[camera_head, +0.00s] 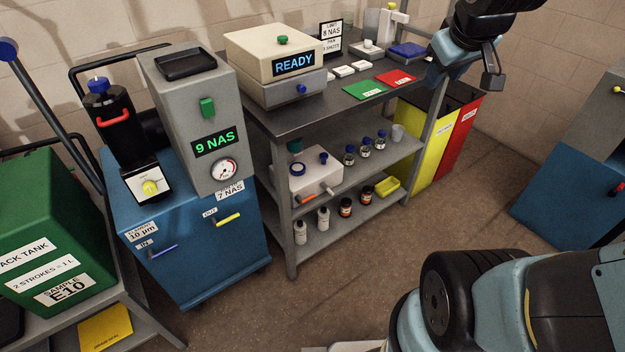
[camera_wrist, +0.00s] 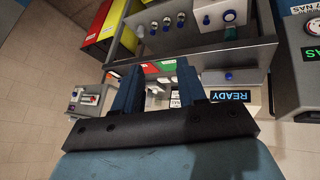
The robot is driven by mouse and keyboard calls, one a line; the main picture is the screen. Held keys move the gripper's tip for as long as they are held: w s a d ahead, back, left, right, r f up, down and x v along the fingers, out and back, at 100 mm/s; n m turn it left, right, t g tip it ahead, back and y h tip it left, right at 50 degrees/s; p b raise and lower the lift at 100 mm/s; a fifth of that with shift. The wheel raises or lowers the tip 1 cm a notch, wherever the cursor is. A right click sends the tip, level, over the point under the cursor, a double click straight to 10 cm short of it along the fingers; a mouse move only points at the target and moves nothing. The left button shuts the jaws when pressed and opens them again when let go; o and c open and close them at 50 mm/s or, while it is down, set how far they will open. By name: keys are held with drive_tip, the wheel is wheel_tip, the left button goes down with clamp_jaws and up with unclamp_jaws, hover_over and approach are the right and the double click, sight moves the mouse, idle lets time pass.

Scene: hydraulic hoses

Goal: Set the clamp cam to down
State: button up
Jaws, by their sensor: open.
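No part shows clearly enough for me to name it as the clamp cam. In the head view, the black canister (camera_head: 110,110) on the blue cart has a red handle (camera_head: 113,118) and a blue cap. My gripper (camera_head: 465,80) is at the upper right, by the right end of the bench and far from the cart. In the wrist view, the two fingers of my gripper (camera_wrist: 160,90) are apart with nothing between them.
The metal bench (camera_head: 290,122) carries the READY box (camera_head: 275,55), a green card (camera_head: 365,90) and a red card (camera_head: 397,79). Bottles stand on its shelves. Yellow and red bins (camera_head: 425,150) stand at its right end. The floor (camera_head: 400,235) in front is clear.

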drive_tip(key=w+d+f+n+t, duration=0.15)
drive_tip(key=w+f+n, duration=0.3)
drive_tip(key=w, duration=0.65)
drive_tip(key=w+a+f+n+y, duration=0.1)
drive_tip(key=w+f+n+y, duration=0.1)
drive_tip(key=w+f+n, duration=0.55)
drive_tip(key=w+a+f+n+y, duration=0.25)
drive_tip(key=w+f, duration=0.65)
drive_tip(key=f, duration=0.5)
drive_tip(key=s+a+f+n+y, duration=0.1)
drive_tip(key=a+f+n+y, duration=0.15)
drive_tip(key=f, duration=0.65)
drive_tip(key=s+a+f+n+y, duration=0.15)
drive_tip(key=f+n, duration=0.25)
drive_tip(key=f, duration=0.5)
drive_tip(key=s+a+f+n+y, duration=0.2)
drive_tip(key=s+a+f+y, duration=0.1)
drive_tip(key=s+f, duration=0.3)
drive_tip(key=s+a+f+n+y, duration=0.2)
drive_tip(key=s+a+f+y, duration=0.15)
drive_tip(key=f, duration=0.35)
drive_tip(key=x, duration=1.3)
drive_tip(key=shift+w+f+t, duration=0.15)
drive_tip(key=shift+w+t, duration=0.05)
drive_tip(key=shift+t, duration=0.15)
drive_tip(key=shift+d, duration=0.1)
drive_tip(key=shift+c, duration=0.2)
